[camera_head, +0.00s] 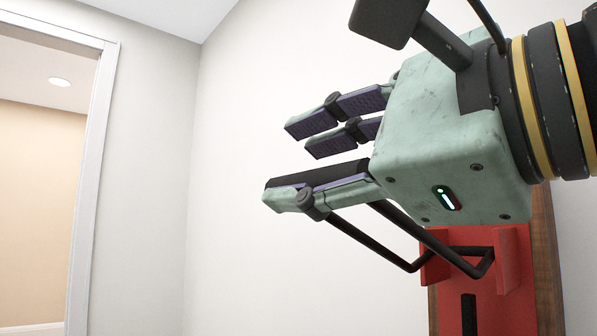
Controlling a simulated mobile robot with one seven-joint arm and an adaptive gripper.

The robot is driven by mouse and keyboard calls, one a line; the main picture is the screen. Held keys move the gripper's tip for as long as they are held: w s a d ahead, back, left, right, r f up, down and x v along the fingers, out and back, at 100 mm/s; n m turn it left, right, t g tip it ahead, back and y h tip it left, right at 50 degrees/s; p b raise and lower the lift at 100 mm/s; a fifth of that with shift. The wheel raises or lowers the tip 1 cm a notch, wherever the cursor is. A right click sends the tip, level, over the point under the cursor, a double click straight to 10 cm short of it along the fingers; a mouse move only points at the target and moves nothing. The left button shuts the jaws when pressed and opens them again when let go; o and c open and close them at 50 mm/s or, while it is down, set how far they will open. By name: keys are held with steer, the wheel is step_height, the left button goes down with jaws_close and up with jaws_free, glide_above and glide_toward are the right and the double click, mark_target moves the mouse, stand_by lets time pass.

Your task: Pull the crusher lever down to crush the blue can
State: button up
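The crusher (495,290) is a red metal body on a wooden board on the wall, at the lower right, partly hidden behind my gripper. Its black lever (400,222) is a bent rod frame rising to the left from the red body. A dark bar, apparently the lever's grip (318,174), lies along my lower finger, below the upper two fingers. My gripper (290,168) points left with its fingers spread, and a gap shows between the upper fingers and the bar. I cannot tell whether the lower finger touches the bar. The blue can is not visible.
A plain white wall (245,240) stands behind my gripper. A white-framed doorway (90,190) is at the left, with a lit room beyond. The space left of my fingers looks clear.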

steer(key=p+v, duration=0.3)
steer(key=v, duration=0.9)
steer(key=shift+s+p, duration=0.15)
steer(key=shift+p, duration=0.25)
stand_by(0.4)
steer(key=shift+d+p, duration=0.2)
steer(key=shift+p, duration=0.1)
